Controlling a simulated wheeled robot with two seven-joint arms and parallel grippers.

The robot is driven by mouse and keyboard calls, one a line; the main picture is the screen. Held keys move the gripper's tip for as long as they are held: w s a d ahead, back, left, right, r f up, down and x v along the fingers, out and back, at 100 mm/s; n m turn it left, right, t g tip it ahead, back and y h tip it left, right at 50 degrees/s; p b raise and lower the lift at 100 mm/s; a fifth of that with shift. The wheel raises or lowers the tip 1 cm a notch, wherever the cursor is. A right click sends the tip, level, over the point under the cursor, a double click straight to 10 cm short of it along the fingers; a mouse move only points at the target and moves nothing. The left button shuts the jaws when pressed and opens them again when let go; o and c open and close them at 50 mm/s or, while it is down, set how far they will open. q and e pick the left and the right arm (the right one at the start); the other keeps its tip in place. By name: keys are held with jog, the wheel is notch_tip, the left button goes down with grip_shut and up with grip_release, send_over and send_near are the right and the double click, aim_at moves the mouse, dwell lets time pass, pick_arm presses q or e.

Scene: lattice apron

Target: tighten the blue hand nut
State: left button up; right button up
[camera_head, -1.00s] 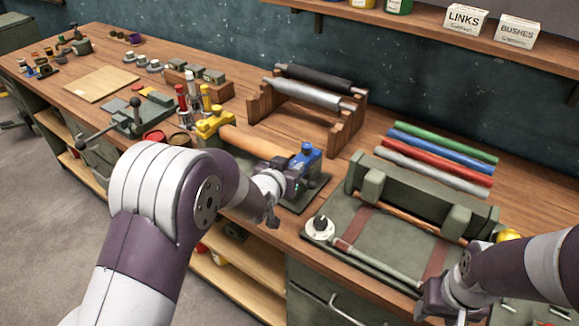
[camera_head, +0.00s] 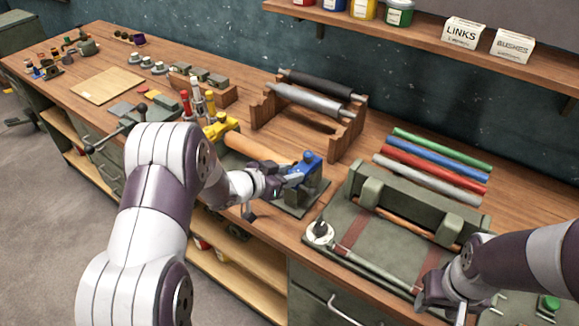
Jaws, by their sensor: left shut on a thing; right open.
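A wooden roller (camera_head: 257,148) lies between a yellow support (camera_head: 222,127) and a blue support (camera_head: 311,164) near the bench's front edge. The blue hand nut (camera_head: 294,177) is at the front of the blue support, mostly covered by my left gripper. My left gripper (camera_head: 283,180) is shut on the nut, its fingers pointing right toward the blue support. My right gripper (camera_head: 432,297) is open at the lower right, by the end of a grey bar (camera_head: 375,270). I cannot tell whether it touches the bar.
A green press-like fixture (camera_head: 400,217) stands right of the blue support. Colored rods (camera_head: 435,165) lie behind it. A wooden rack (camera_head: 345,135) holds dark and grey rollers. A shelf (camera_head: 450,40) with cans and boxes hangs above.

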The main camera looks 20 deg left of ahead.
pick_arm(q)
jog(key=shift+m+h+p, duration=0.4)
jog(key=shift+m+h, duration=0.1)
jog(key=shift+h, duration=0.1)
jog(key=o, duration=1)
jog(key=shift+o, duration=0.2)
jog(key=shift+a, duration=0.1)
jog(key=b+v, duration=0.1)
jog(key=v, duration=1.1)
jog(key=shift+a+r, duration=0.2)
jog(key=shift+r, duration=0.2)
